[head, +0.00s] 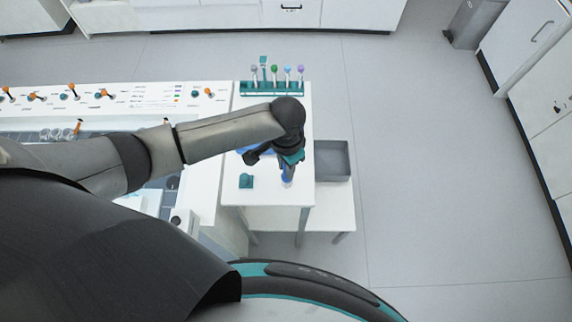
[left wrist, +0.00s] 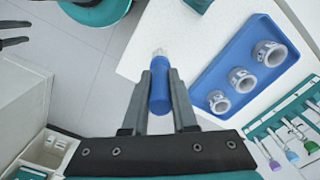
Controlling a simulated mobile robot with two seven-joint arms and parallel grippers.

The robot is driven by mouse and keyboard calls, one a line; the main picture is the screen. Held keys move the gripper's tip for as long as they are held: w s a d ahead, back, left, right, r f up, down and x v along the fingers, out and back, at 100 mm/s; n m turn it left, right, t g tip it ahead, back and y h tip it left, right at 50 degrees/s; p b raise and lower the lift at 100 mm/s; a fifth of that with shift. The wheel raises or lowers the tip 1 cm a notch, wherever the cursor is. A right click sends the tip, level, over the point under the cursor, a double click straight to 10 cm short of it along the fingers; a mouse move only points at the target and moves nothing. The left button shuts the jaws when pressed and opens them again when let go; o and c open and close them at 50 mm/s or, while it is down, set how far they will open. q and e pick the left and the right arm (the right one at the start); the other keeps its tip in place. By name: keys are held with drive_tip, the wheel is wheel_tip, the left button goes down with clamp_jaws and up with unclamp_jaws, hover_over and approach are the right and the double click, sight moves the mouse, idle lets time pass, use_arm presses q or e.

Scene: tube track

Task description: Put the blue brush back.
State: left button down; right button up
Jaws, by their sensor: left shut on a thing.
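The blue brush (head: 287,181) is held in my left gripper (head: 289,168), above the near part of the white side table. In the left wrist view, its blue handle (left wrist: 160,92) sits between the two fingers of the left gripper (left wrist: 160,98), with a pale metallic end pointing up the picture. The teal brush rack (head: 272,90) stands at the table's far end with several coloured brushes upright in it. It also shows at the lower right of the left wrist view (left wrist: 256,133), apart from the held brush. Two dark, spread fingers of my right gripper (left wrist: 14,33) show at the left edge there.
A blue tray (left wrist: 213,77) with three grey rings lies on the table between gripper and rack. A small teal block (head: 246,181) stands near the table's front left. A grey bin (head: 332,160) sits on a lower shelf to the right. Open floor lies further right.

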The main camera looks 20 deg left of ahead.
use_arm(q)
drive_tip(key=shift+f, duration=0.15)
drive_tip(key=c, duration=0.7)
unclamp_jaws()
wheel_tip(320, 180, up, 12)
drive_tip(key=shift+r+p, duration=0.2)
drive_tip(key=shift+p, duration=1.05)
